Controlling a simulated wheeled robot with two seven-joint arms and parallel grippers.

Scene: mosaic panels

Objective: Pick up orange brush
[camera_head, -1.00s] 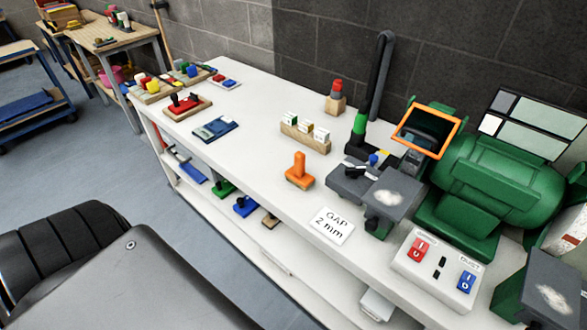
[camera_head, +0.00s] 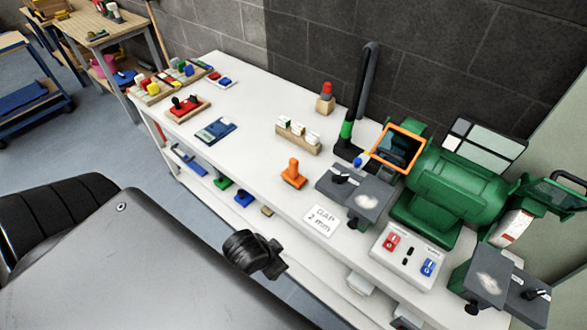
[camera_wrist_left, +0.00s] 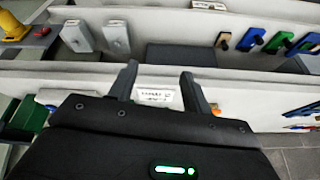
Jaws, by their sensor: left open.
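The orange brush (camera_head: 293,173) stands on the white bench top in the head view, its upright handle above a flat orange base. It is left of the grey grinder rest and behind the white "GAP 2 mm" card (camera_head: 322,221). My left gripper (camera_head: 274,263) is a dark shape at the bench's front side, nearer to me than the brush and apart from it. In the left wrist view the left gripper (camera_wrist_left: 158,75) is open, with nothing visibly held between its two fingers. I cannot make out the brush clearly in that view. My right gripper is not in view.
A green bench grinder (camera_head: 455,190) and a switch box (camera_head: 408,250) stand to the right. A wooden block with white pieces (camera_head: 297,137) is behind the brush. A blue-grey item (camera_head: 215,130) lies left. The lower shelf holds blue (camera_head: 243,198) and green items.

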